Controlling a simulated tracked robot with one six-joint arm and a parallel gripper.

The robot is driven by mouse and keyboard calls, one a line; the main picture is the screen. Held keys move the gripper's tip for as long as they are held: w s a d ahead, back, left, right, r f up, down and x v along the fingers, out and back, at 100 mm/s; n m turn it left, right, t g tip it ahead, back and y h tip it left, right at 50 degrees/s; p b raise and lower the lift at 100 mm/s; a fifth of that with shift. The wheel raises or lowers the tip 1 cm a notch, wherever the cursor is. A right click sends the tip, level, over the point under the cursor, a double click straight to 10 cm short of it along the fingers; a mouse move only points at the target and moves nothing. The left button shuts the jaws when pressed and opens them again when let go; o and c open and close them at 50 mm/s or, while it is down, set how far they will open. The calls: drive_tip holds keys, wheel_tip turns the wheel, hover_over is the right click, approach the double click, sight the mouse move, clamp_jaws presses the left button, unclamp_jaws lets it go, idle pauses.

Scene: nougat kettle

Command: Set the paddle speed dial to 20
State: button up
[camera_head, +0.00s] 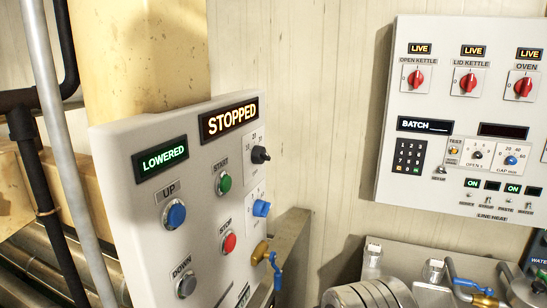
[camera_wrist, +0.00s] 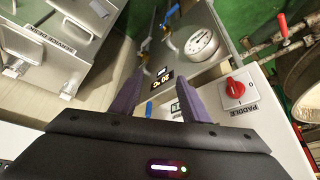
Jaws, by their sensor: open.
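In the head view a grey panel (camera_head: 125,200) stands at left centre. A black knob (camera_head: 260,155) with a small number scale is on its right part, below a display reading STOPPED (camera_head: 229,118). A blue knob (camera_head: 261,208) is below the black one. The printing by both knobs is too small to tell which is the paddle speed dial or where it points. In the wrist view a red knob (camera_wrist: 235,88) sits on a plate marked PADDLE. My gripper (camera_wrist: 160,78) is open and empty in the wrist view, left of that red knob and apart from it. It is not in the head view.
The grey panel also bears a blue UP button (camera_head: 174,215), a green START button (camera_head: 224,183) and a red STOP button (camera_head: 229,243). A blue-handled valve (camera_head: 274,268) is below. A second white panel (camera_head: 400,110) with red switches is at right.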

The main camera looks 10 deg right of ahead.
drive_tip(key=shift+o, duration=0.9)
drive_tip(key=shift+w+a+r+g+y, duration=0.25)
drive_tip(key=shift+a+g+y, duration=0.15)
drive_tip(key=shift+a+y, duration=0.15)
drive_tip(key=n+t+y, duration=0.3)
drive_tip(key=t+y, duration=0.3)
drive_tip(key=y, duration=0.8)
approach(268, 157)
drive_tip(key=v, duration=0.5)
drive_tip(key=shift+w+r+h, duration=0.1)
drive_tip(key=shift+r+h, duration=0.15)
drive_tip(key=shift+r, duration=0.2)
drive_tip(key=shift+a, duration=0.2)
drive_tip(key=x, duration=1.3)
drive_tip(key=shift+w+a, duration=0.2)
drive_tip(key=shift+a, duration=0.05)
drive_tip(key=shift+f, duration=0.1)
drive_tip(key=shift+c, duration=0.6)
